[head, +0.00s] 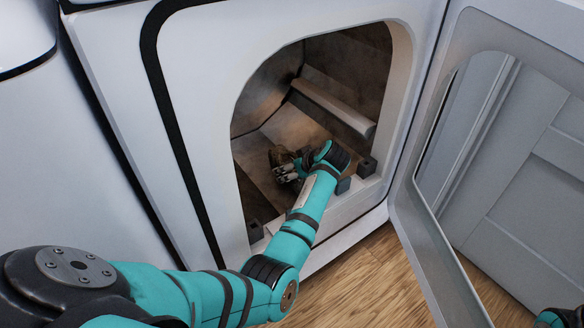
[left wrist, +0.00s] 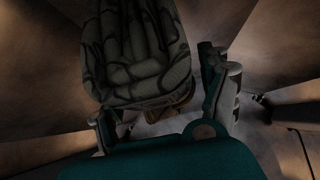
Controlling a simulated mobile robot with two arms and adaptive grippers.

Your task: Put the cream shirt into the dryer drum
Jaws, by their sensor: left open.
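The dryer drum (head: 300,126) is open in front of me, its inside dark brown-grey metal. My left arm reaches through the opening, and my left gripper (head: 288,172) is low inside the drum. My right gripper is not in view.
The dryer door (head: 408,212) stands swung open to the right. A pale drum fin (head: 335,107) runs across the back. Another white appliance (head: 28,130) stands at left; wood floor lies below.

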